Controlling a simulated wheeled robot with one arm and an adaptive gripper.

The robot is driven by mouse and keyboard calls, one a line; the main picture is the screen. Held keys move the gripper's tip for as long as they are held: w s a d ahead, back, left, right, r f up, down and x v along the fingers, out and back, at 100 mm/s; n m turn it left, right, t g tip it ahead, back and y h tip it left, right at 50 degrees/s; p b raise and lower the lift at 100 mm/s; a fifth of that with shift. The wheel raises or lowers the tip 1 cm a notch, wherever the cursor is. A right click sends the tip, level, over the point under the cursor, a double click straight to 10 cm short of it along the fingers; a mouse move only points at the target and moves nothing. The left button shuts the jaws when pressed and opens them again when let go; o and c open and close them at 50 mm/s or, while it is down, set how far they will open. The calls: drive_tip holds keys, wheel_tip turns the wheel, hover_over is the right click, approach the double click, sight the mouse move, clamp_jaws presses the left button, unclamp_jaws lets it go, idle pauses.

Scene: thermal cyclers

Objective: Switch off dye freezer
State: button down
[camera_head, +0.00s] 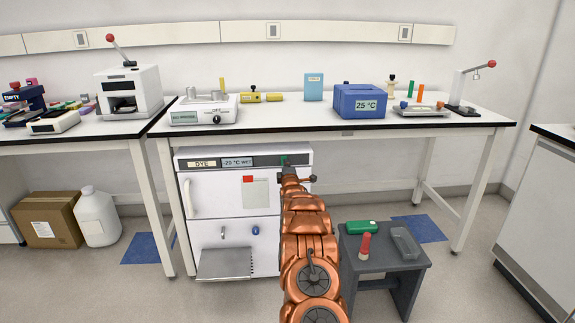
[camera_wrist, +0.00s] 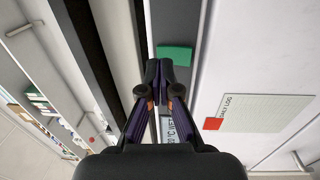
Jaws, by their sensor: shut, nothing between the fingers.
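The dye freezer (camera_head: 222,205) is a white unit under the middle bench, with a "DYE" label (camera_head: 203,164) and a "-20 °C WET" label (camera_head: 237,162) on its dark top strip. A small green part (camera_head: 284,159) shows on that strip near its right half. In the wrist view it is a green rectangle (camera_wrist: 174,54) on the grey strip, just beyond my fingertips. My gripper (camera_wrist: 161,72) is shut and empty, in front of the strip. In the head view my gripper (camera_head: 288,171) is at the strip, partly hidden by my arm. Whether it touches the green part I cannot tell.
The bench (camera_head: 300,130) overhangs the freezer closely. A daily log sheet (camera_wrist: 255,113) with a red tab is on the freezer front. A dark grey stool (camera_head: 385,262) with a green item, a red-topped item and a tray stands right of my arm.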

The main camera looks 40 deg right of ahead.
drive_tip(key=r+v, duration=0.2)
drive_tip(key=v, duration=0.8)
drive_tip(key=shift+s+a, duration=0.2)
drive_tip(key=shift+s, duration=0.1)
idle(0.7)
